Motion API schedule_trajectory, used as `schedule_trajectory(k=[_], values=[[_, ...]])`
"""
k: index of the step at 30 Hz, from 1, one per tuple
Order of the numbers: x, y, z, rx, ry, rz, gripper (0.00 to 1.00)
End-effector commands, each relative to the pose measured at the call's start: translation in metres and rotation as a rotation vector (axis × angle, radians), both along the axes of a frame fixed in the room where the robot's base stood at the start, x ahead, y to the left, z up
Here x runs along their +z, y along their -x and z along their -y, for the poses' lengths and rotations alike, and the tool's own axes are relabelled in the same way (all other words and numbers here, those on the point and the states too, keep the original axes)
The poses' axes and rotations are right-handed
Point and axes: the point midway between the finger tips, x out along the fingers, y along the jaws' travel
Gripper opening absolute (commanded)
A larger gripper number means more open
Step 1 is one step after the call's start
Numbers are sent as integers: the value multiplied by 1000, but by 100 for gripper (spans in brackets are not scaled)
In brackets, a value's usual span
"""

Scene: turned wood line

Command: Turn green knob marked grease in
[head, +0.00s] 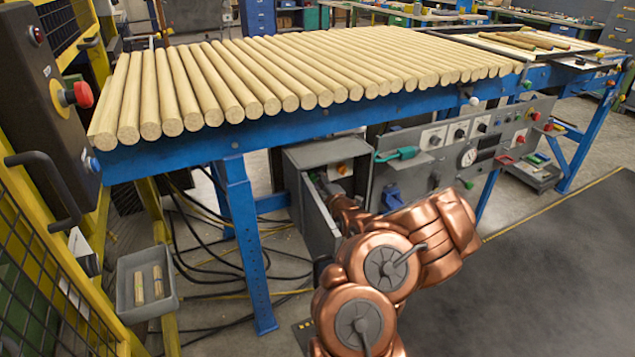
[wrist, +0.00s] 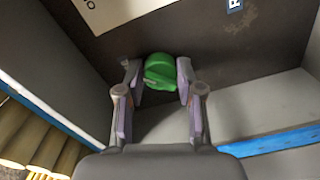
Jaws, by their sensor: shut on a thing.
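The green knob (wrist: 158,72) sits on a dark panel in the wrist view, with a raised grip bar and a pale mark on it. My gripper (wrist: 157,80) has one finger on each side of the knob and is shut on it. In the head view, my arm reaches into an open grey box (head: 312,205) under the roller table. The knob cannot be made out there.
Box walls stand close around my gripper, with a blue-edged ledge (wrist: 275,142) at lower right. To the right is a control panel (head: 455,150) with gauges and a green handle (head: 397,153). Cables (head: 215,250) hang at left. A grey bin (head: 147,285) holds short wood pieces.

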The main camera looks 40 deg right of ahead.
Motion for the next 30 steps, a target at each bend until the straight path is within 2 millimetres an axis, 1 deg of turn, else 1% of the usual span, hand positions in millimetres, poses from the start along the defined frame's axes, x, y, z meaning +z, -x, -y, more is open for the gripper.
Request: schedule_trajectory(k=[9,15,22,30], values=[[-2,0,0,0,-275,97,2],[-1,0,0,-1,-422,149,2],[-1,0,0,0,-540,191,2],[-1,0,-1,0,-603,212,2]])
